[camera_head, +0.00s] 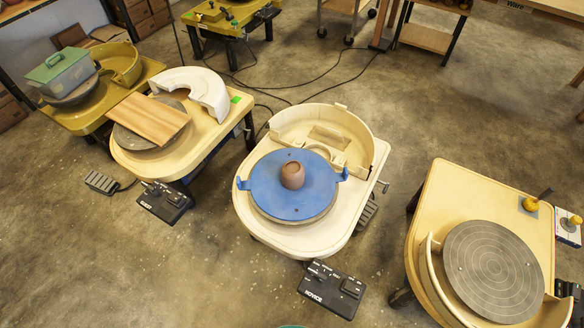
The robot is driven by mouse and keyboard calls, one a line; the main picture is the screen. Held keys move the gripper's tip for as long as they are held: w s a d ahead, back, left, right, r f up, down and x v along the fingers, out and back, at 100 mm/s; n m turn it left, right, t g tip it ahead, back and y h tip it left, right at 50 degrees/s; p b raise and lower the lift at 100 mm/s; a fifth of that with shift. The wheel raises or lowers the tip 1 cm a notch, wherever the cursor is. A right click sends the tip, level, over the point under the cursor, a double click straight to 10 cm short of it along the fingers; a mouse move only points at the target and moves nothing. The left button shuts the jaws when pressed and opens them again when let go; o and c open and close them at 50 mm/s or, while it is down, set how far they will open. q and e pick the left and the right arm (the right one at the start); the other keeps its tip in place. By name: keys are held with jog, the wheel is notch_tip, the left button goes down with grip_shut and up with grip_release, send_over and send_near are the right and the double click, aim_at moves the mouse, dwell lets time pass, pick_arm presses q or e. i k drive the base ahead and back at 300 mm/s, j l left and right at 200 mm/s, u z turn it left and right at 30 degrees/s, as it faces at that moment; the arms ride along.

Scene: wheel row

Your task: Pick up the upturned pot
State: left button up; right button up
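The upturned pot (292,175) is small and brown. It sits near the middle of a round blue bat (265,200) on the centre pottery wheel (330,228). Nothing touches the pot apart from the bat under it. Neither of my grippers shows in the head view.
A cream splash pan (375,150) stands behind the bat. A black control box (331,290) projects at the wheel's front. Another wheel (494,270) stands at right, and one with a wooden board (148,118) at left. Bare concrete floor (220,270) lies between them.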

aim_at(293, 173)
jog(key=i+j, duration=0.4)
jog(key=j, duration=0.15)
jog(key=i+j, duration=0.35)
jog(key=j, duration=0.15)
jog(key=i+j+z, duration=0.15)
jog(key=z, duration=0.25)
jog(key=i+j+z, duration=0.1)
jog(key=j+z, duration=0.45)
jog(key=z, duration=0.25)
jog(key=i+j, duration=0.05)
